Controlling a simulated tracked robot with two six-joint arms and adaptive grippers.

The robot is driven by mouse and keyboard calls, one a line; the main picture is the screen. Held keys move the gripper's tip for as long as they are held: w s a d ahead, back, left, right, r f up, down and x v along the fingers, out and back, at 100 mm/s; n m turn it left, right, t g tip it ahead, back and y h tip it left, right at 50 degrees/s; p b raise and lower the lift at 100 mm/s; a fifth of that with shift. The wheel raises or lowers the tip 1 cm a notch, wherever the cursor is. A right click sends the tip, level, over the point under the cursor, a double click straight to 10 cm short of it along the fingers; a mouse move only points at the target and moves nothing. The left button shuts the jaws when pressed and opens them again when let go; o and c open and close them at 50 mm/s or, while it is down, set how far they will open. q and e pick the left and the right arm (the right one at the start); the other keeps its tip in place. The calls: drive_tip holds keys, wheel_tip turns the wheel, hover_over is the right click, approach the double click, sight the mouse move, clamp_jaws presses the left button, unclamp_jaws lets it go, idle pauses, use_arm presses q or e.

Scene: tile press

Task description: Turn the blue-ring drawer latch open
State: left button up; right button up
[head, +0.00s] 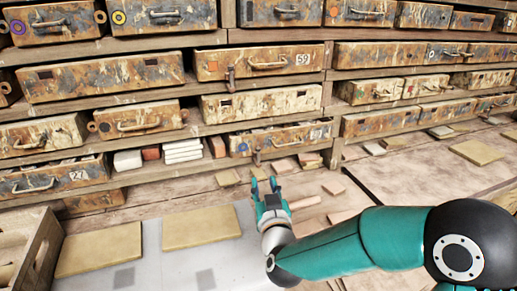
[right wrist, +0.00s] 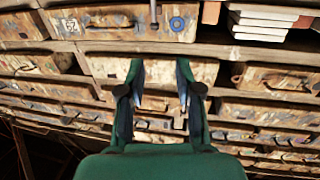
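The blue-ring drawer (head: 285,138) sits in the lower shelf row in the head view. It is rusty and cream, with a small blue ring at its left end and a handle. A dark latch (head: 256,157) hangs at its front edge, near the ring. In the right wrist view the drawer (right wrist: 140,32) is at the top, with the blue ring on its right and the latch (right wrist: 154,12) at the top edge. My right gripper (head: 265,183) is open and empty, in front of and below the latch, apart from it. My left gripper is not in view.
Several drawers fill the shelves; another latch (head: 231,78) hangs at drawer 59 (head: 262,60). White tiles (head: 183,151) lie left of the blue-ring drawer. Tan tiles (head: 201,228) lie on the grey surface below, and a wooden crate (head: 41,253) stands at left.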

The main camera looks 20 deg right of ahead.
sight(259, 151)
drive_tip(key=w+d+p, duration=0.1)
drive_tip(key=w, duration=0.4)
drive_tip(key=w+d+p, duration=0.1)
drive_tip(key=w+p, duration=0.1)
drive_tip(key=w, duration=0.3)
drive_tip(key=w+d+p, duration=0.1)
drive_tip(key=w, duration=0.5)
drive_tip(key=shift+d+p, duration=0.15)
drive_tip(key=shift+p, duration=0.15)
drive_tip(key=shift+s, duration=0.1)
clamp_jaws()
